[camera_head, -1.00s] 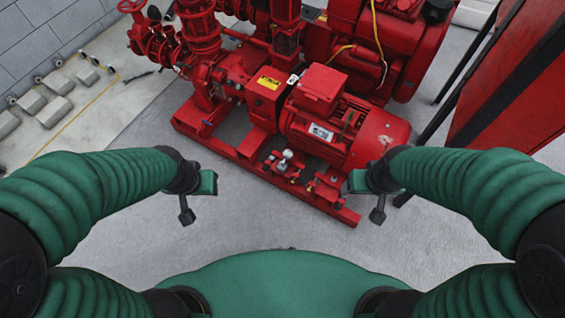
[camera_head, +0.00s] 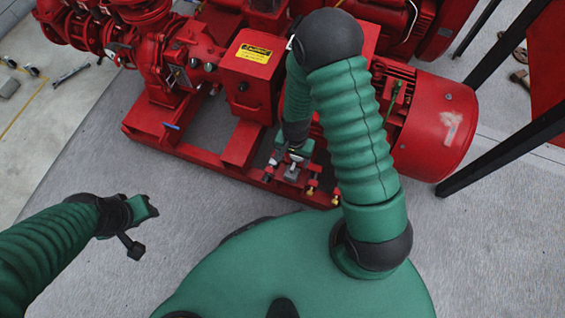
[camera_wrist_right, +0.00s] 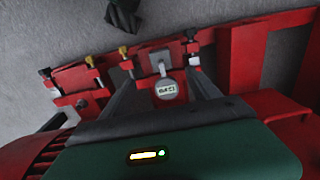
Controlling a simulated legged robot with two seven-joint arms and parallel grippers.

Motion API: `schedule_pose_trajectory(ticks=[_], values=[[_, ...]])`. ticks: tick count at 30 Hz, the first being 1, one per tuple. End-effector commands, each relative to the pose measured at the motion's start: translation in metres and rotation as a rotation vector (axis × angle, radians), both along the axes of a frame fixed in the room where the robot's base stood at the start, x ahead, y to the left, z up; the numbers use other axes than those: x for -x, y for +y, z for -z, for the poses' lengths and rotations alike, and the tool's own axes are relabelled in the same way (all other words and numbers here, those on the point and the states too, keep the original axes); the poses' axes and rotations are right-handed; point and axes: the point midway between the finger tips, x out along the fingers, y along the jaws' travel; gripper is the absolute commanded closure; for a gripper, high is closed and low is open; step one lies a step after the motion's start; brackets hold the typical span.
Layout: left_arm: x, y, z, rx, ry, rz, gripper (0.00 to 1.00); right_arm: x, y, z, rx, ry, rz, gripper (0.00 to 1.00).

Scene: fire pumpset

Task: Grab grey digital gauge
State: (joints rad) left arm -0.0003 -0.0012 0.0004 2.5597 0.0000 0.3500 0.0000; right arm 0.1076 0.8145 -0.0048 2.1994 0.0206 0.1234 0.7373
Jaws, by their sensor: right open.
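The grey digital gauge (camera_wrist_right: 168,90) has a round face with a small lit display and a grey stem. In the right wrist view it shows between the two dark fingers of my right gripper (camera_wrist_right: 165,82), in front of the red base frame. The fingers are open, one on each side of it; I cannot tell whether either touches it. In the head view my right gripper (camera_head: 294,156) is low over the front of the frame, and the gauge is mostly hidden there. My left gripper (camera_head: 143,222) hangs over bare floor, away from the gauge; its jaw state is unclear.
The red pumpset base frame (camera_head: 163,138) runs beneath the pump and the red motor (camera_head: 438,128). Small valves with yellow and black knobs flank the gauge in the wrist view. A red panel with dark posts (camera_head: 505,45) stands at right.

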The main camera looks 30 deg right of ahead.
Motion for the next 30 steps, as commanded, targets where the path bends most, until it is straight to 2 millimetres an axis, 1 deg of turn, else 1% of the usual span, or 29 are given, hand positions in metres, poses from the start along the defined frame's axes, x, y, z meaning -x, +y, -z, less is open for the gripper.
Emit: schedule_pose_trajectory(ticks=[1, 3, 6, 9, 14, 16, 21, 23, 25, 30], values=[[0.0, 0.0, 0.014, 0.0, 0.001, 0.0, 0.64, 0.001, 0.001, 0.021, 0.0, 0.004, -0.002, 0.29], [0.0, 0.0, 0.025, 0.0, 0.001, -0.001, 0.64, 0.0, 0.0, 0.042, -0.001, 0.006, -0.003, 0.29], [0.001, 0.0, 0.04, 0.0, 0.002, -0.001, 0.64, 0.0, 0.0, 0.069, -0.002, 0.007, -0.003, 0.29], [0.0, 0.0, 0.05, 0.0, 0.002, -0.001, 0.64, -0.001, 0.0, 0.088, -0.001, 0.005, -0.004, 0.29], [0.0, 0.0, 0.056, 0.0, 0.001, -0.001, 0.64, -0.002, 0.0, 0.101, -0.001, 0.003, -0.004, 0.29], [0.0, 0.0, 0.063, 0.0, 0.001, 0.0, 0.64, -0.003, -0.001, 0.108, -0.002, 0.003, -0.004, 0.29], [0.0, 0.001, 0.095, 0.0, 0.001, -0.001, 0.64, -0.01, -0.007, 0.141, -0.001, 0.003, -0.004, 0.29], [0.0, 0.001, 0.1, 0.0, 0.002, -0.001, 0.64, -0.009, -0.006, 0.149, -0.002, 0.004, -0.005, 0.29], [0.0, 0.001, 0.101, 0.0, 0.002, -0.001, 0.64, -0.01, -0.006, 0.153, -0.001, 0.003, -0.005, 0.29], [0.0, 0.001, 0.097, 0.0, 0.001, -0.001, 0.64, -0.01, -0.006, 0.149, -0.002, 0.003, -0.005, 0.29]])
